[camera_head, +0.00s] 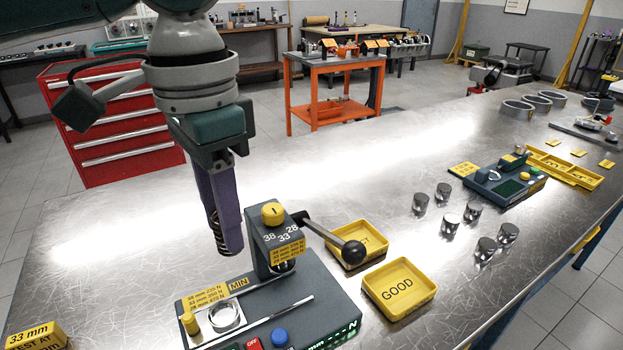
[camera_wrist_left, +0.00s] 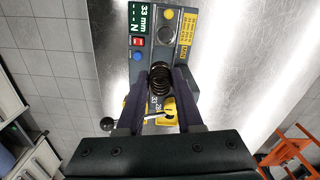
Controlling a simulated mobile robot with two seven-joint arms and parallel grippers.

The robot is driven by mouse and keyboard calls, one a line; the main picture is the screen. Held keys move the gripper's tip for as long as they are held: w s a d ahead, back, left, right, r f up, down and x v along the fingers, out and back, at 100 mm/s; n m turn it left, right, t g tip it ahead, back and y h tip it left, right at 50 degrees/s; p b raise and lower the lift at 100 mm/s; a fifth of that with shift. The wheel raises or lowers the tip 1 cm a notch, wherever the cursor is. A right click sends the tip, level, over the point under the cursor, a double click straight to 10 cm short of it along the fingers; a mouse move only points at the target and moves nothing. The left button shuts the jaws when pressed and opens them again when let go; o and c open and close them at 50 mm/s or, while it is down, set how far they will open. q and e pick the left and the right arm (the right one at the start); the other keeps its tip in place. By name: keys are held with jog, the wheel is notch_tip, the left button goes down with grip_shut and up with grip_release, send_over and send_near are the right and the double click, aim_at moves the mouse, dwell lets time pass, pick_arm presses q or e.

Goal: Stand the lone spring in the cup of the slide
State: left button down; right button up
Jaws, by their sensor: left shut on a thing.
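My left gripper (camera_head: 228,248) points down at the left of the spring tester (camera_head: 272,240). It is shut on a dark coil spring (camera_head: 215,236), which also shows between the fingers in the left wrist view (camera_wrist_left: 160,80). The spring looks about upright in the head view. The slide's round metal cup (camera_head: 225,317) is at the front left of the tester base, below the gripper and apart from the spring. The cup also shows in the left wrist view (camera_wrist_left: 166,35) and looks empty. My right gripper is in neither view.
The tester's lever with a black ball (camera_head: 353,253) sticks out to the right, near a yellow tray (camera_head: 347,264) and a GOOD tray (camera_head: 398,306). A yellow 33 mm block (camera_head: 35,335) is at the front left. Several metal cylinders (camera_head: 450,222) stand farther right. The bench's left side is clear.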

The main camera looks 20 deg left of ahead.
pick_arm(q)
jog(key=a+f+b, duration=0.1)
jog(key=f+b, duration=0.1)
jog(key=f, duration=0.1)
jog(key=s+f+m+b, duration=0.1)
jog(key=f+b, duration=0.1)
jog(key=f, duration=0.2)
jog(key=a+f+m+b, duration=0.1)
jog(key=f+b, duration=0.1)
jog(key=f, duration=0.1)
jog(key=shift+s+a+f, duration=0.15)
jog(key=shift+a, duration=0.15)
jog(key=shift+f, duration=1)
jog(key=shift+c, duration=2.4)
grip_release()
